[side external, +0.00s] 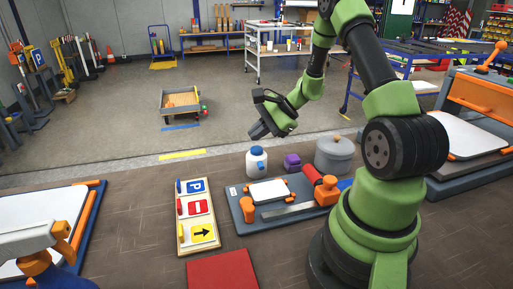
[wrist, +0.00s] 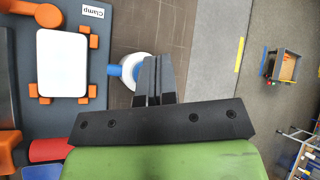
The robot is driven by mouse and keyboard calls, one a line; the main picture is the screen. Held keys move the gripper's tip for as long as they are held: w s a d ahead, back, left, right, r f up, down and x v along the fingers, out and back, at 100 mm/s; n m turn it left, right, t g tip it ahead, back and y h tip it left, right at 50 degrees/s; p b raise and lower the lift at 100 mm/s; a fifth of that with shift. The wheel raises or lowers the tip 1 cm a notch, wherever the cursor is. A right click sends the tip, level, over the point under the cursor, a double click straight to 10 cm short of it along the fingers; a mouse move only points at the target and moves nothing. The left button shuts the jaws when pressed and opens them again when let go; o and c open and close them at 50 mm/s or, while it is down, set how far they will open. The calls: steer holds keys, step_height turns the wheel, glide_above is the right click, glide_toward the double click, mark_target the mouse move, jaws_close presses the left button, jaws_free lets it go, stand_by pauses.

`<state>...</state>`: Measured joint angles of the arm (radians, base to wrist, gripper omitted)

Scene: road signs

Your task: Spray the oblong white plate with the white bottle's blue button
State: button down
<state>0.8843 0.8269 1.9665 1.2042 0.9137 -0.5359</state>
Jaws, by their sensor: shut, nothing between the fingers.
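The white bottle (side external: 257,164) stands upright on the brown bench near its far edge, with a blue part on top. In the wrist view, the white bottle (wrist: 123,83) shows a blue part sticking out left, toward the plate; my fingers hide its right side. The oblong white plate (side external: 268,191) lies flat in orange holders on a grey-blue clamp board, right of and nearer than the bottle. The plate (wrist: 62,62) also shows at the wrist view's left. My gripper (side external: 257,134) is above the bottle, apart from it, its fingers (wrist: 152,62) shut and empty.
A purple block (side external: 292,163) and a grey lidded pot (side external: 334,154) stand right of the bottle. A wooden sign board (side external: 198,237) lies to its left, and a red mat (side external: 222,270) lies nearer.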

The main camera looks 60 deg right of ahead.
mark_target(258, 149)
steer(key=shift+r, duration=2.7)
steer(key=shift+f, duration=3.05)
stand_by(0.4)
steer(key=shift+f, duration=0.45)
steer(key=shift+f, duration=0.35)
stand_by(0.4)
steer(key=shift+r, duration=0.8)
